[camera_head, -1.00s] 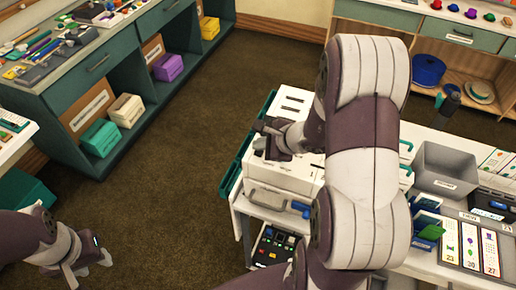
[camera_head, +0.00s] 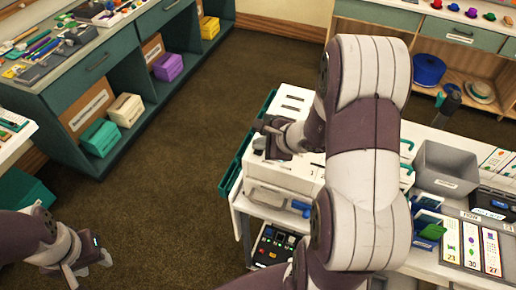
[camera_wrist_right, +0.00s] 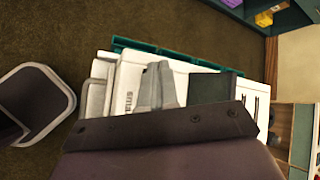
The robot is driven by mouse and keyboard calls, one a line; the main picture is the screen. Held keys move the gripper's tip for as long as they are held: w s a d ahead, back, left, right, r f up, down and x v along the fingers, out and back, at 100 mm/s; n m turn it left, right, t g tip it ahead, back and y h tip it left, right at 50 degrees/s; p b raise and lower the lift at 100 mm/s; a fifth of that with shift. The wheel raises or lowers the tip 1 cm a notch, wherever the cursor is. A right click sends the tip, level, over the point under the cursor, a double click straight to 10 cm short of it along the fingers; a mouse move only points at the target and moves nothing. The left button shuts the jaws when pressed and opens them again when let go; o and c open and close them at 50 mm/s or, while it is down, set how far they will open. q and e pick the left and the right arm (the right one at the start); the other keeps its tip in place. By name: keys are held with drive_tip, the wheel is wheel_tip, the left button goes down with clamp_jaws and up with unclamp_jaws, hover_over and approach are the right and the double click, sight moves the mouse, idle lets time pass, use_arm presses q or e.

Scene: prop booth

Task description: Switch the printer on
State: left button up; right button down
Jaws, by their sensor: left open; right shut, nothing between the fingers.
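A white boxy machine (camera_head: 285,178) that looks like the printer stands at the left end of the white table, with a handle-like part on its front. My right arm hides much of its right side. No power switch can be made out. My right gripper (camera_head: 265,137) is shut and empty, over the machine's top; whether it touches is unclear. In the right wrist view, the grey fingers (camera_wrist_right: 158,86) lie together over the white machine (camera_wrist_right: 128,88), which bears dark lettering. My left gripper (camera_head: 88,266) is open and empty over the floor at lower left, far from the machine.
A black device with coloured buttons (camera_head: 273,246) sits on the shelf below the table. A grey bin (camera_head: 445,168) and number cards (camera_head: 472,245) lie right of my arm. A teal cabinet (camera_head: 75,95) stands at left. The brown carpet (camera_head: 180,190) between is clear.

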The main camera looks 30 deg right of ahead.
sight(261, 152)
drive_tip(key=shift+f, duration=0.35)
drive_tip(key=shift+s, duration=0.1)
drive_tip(key=shift+r, duration=0.4)
wheel_tip(261, 152, up, 6)
drive_tip(key=p, duration=0.4)
drive_tip(key=shift+r, duration=0.1)
